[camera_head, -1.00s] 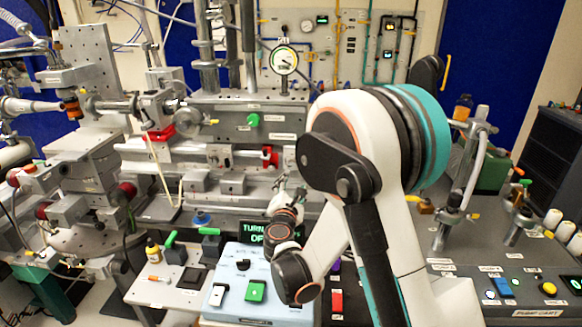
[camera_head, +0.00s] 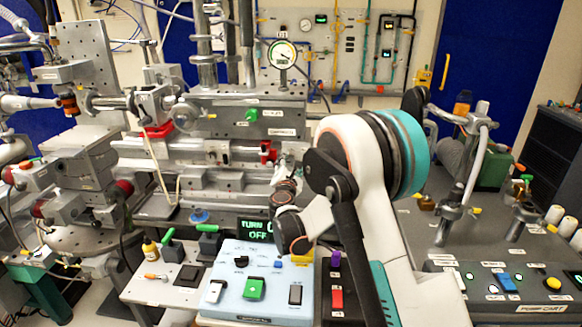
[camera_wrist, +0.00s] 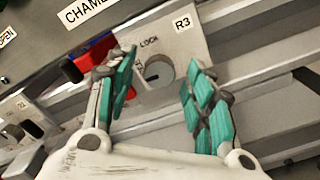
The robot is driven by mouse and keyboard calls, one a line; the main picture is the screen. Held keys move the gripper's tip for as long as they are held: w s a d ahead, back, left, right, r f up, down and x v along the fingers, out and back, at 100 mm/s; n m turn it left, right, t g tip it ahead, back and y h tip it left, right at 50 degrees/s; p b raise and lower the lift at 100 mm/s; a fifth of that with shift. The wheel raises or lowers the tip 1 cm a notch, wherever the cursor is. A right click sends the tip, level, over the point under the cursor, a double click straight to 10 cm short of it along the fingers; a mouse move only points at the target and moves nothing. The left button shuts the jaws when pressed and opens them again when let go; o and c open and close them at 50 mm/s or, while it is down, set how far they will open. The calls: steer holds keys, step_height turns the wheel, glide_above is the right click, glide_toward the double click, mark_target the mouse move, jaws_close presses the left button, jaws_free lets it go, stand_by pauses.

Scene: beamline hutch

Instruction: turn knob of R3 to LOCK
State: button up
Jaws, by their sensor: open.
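In the wrist view the R3 knob (camera_wrist: 157,71) is a round grey dial on a light plate, with a dark slot or shadow at its lower left. A LOCK label (camera_wrist: 149,42) sits just above it, and the R3 label (camera_wrist: 182,22) is to the upper right. My gripper (camera_wrist: 161,62) is open, with its teal-padded fingers left and right of the knob. Gaps show between the knob and both fingers, and nothing is held. In the head view my arm hides the R3 knob, and I cannot make out the fingers.
A red part (camera_wrist: 90,58) lies behind the left finger. A grey rail (camera_wrist: 262,95) runs to the right of the R3 plate. In the head view a pale blue control box (camera_head: 225,290) stands below my arm, and a dial gauge (camera_head: 282,54) stands above the bench.

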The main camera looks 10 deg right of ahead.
steer(key=shift+w+d, duration=0.2)
steer(key=shift+w, duration=0.4)
steer(key=c, duration=1.1)
steer(key=shift+o, duration=0.2)
